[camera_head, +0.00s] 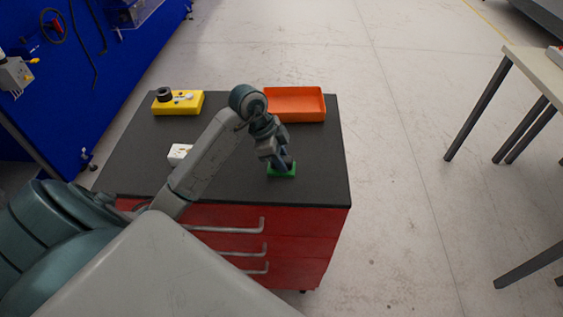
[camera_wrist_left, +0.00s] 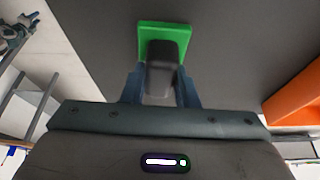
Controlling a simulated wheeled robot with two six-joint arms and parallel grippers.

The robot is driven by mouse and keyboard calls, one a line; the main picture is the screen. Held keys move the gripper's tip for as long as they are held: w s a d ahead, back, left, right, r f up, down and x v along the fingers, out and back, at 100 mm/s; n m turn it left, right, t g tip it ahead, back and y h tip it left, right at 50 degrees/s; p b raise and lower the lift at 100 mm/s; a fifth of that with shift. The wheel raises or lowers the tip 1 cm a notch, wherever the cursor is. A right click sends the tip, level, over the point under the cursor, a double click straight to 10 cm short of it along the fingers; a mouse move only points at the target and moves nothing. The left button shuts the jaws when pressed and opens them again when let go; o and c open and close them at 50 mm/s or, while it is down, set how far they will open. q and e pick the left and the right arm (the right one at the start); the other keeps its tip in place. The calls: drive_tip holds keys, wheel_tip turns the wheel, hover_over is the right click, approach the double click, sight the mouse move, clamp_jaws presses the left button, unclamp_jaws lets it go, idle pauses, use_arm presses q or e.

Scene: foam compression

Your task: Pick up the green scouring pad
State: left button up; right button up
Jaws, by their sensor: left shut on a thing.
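The green scouring pad (camera_head: 283,173) is at the near right part of the dark cabinet top (camera_head: 225,175). It also shows in the left wrist view (camera_wrist_left: 181,38), with a dark grey block (camera_wrist_left: 160,68) standing out from its face. My left gripper (camera_head: 280,163) points down over the pad. Its two blue-grey fingers are on either side of the dark block, shut on it. The fingers and block hide part of the pad. I cannot tell whether the pad touches the top or is slightly above it. My right gripper is not in view.
An orange tray (camera_head: 323,105) is at the far right of the cabinet top. A yellow block (camera_head: 179,108) with a black ring and small pale items is at the far left. A small white item (camera_head: 179,152) lies near my arm. The right front edge is close to the pad.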

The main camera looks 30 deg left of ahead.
sight(287, 159)
use_arm(q)
drive_tip(key=shift+r, duration=0.1)
drive_tip(key=shift+r+p, duration=0.8)
drive_tip(key=shift+p, duration=0.05)
wheel_tip(287, 159, up, 2)
drive_tip(key=shift+r+p, duration=0.1)
drive_tip(key=shift+p, duration=1.05)
drive_tip(key=s+a+p, duration=0.2)
drive_tip(key=s+p, duration=0.1)
drive_tip(key=s, duration=0.1)
drive_tip(key=s+a+p, duration=0.2)
drive_tip(key=s+p, duration=0.1)
drive_tip(key=s, duration=0.1)
drive_tip(key=s+a+r+p, duration=0.1)
drive_tip(key=s+a+p, duration=0.1)
drive_tip(key=s, duration=0.3)
drive_tip(key=shift+a+p, duration=0.35)
drive_tip(key=shift+p, duration=0.4)
drive_tip(key=shift+s+a+p, duration=0.3)
drive_tip(key=shift+s+a, duration=0.1)
drive_tip(key=shift+s, duration=0.2)
drive_tip(key=shift+o, duration=1)
drive_tip(key=shift+c, duration=0.4)
drive_tip(key=shift+s, duration=0.1)
